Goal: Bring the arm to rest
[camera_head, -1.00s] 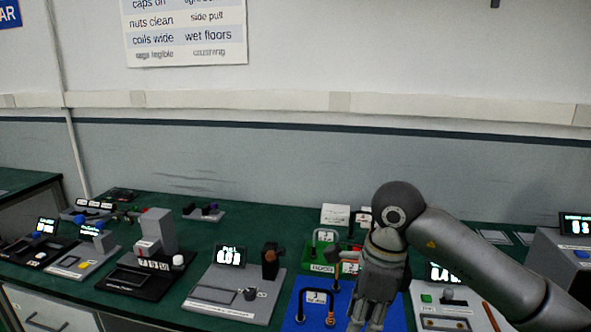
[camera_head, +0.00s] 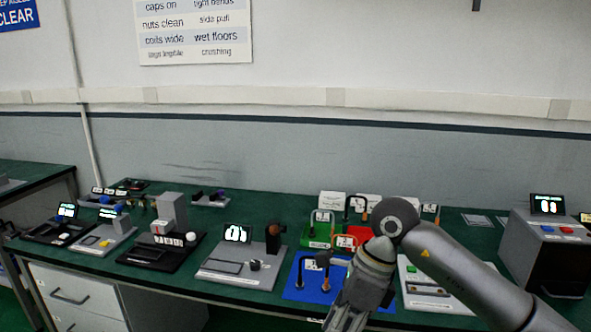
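My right arm comes in from the lower right and bends at a dark round joint. Its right gripper (camera_head: 342,318) points down and left over the front of the bench, in front of the blue mat. The fingertips reach the bottom edge of the picture, and I cannot tell whether they are open or shut. No held object shows. My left gripper is not in view.
A blue mat (camera_head: 300,291) with hooked pieces, a green block (camera_head: 318,237) and a white panel (camera_head: 410,299) lie close around my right gripper. Several grey and black devices stand to the left. A grey box with a display (camera_head: 545,247) stands at right.

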